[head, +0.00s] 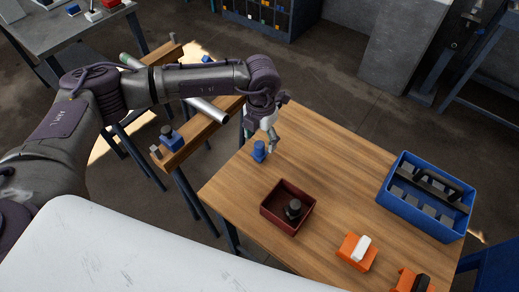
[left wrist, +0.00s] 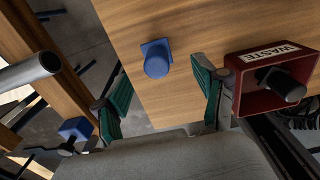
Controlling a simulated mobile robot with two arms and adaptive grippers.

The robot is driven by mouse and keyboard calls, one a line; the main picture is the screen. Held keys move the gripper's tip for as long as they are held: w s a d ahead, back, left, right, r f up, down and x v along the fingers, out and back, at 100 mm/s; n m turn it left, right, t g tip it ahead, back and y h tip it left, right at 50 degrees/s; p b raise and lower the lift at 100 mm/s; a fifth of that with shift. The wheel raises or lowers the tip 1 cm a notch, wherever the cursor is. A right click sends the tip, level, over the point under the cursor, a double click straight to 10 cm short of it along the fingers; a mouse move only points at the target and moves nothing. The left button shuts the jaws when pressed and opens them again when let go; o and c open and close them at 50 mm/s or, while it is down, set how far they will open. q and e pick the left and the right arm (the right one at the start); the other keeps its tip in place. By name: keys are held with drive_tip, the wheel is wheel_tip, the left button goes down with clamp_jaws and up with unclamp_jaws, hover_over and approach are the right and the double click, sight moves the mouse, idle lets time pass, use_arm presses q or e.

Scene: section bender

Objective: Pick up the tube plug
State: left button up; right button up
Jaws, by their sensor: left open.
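A blue plug (head: 259,151), seemingly the tube plug, sits on the wooden table near its far left edge. In the left wrist view the plug (left wrist: 157,60) shows a round body on a square flange, on bare wood. My left gripper (head: 271,140) is above the table close to the plug, fingers pointing down. Its green-padded fingers (left wrist: 160,95) are spread apart with nothing between them, and the plug appears slightly beyond the gap. I cannot tell the exact height over it. My right gripper is in neither view.
A dark red box (head: 271,222) marked WASTE holds a black knobbed part (head: 293,209). A blue bin (head: 384,205) with dark parts stands at right; orange blocks (head: 346,255) are in front. A grey tube (head: 207,109) rests on wooden beams at left. The table's middle is clear.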

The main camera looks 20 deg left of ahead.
sight(260, 152)
use_arm(q)
wheel_tip(260, 152, down, 2)
drive_tip(key=shift+f, duration=0.25)
drive_tip(key=f, duration=0.2)
drive_tip(key=f+p, duration=0.1)
drive_tip(key=f, duration=0.1)
drive_tip(key=shift+w+a+f, duration=0.15)
drive_tip(key=shift+a, duration=0.05)
drive_tip(key=shift+f, duration=0.4)
drive_tip(key=c, duration=1.1)
drive_tip(key=shift+c, duration=0.3)
drive_tip(key=shift+r, duration=0.15)
